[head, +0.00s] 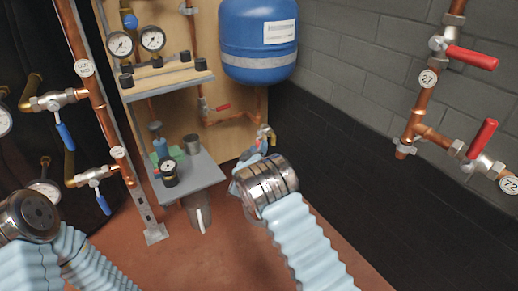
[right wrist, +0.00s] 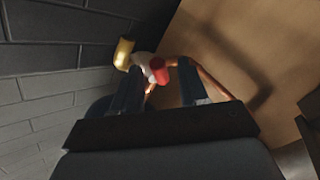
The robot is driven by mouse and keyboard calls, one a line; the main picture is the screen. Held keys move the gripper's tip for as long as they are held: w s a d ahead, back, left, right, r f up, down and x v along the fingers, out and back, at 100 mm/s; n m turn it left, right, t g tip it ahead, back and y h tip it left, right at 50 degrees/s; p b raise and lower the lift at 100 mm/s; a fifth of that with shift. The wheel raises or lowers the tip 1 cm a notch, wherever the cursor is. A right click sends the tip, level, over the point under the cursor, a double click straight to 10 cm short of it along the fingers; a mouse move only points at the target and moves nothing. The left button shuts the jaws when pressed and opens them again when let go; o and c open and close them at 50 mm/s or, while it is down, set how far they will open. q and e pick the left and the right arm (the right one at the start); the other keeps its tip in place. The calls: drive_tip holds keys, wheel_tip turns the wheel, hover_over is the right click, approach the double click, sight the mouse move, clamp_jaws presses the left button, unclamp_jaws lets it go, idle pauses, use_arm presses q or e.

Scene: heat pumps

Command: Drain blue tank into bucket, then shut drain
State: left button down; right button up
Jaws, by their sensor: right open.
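The blue tank (head: 258,42) hangs on the wooden board at the top middle, with a white label. Copper pipe runs below it to a small drain valve (head: 265,134) with a brass-coloured end. My right gripper (head: 258,148) is at this valve, partly hidden behind its own wrist. In the right wrist view its two open fingers (right wrist: 160,88) stand on either side of a red handle (right wrist: 159,70); contact cannot be told. A brass outlet (right wrist: 123,53) shows beside it.
Blue-handled valves (head: 64,133) are at the left, red-handled valves (head: 471,57) on the right wall.

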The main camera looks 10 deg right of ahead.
drive_tip(key=shift+x, duration=1)
drive_tip(key=shift+c, duration=0.2)
clamp_jaws()
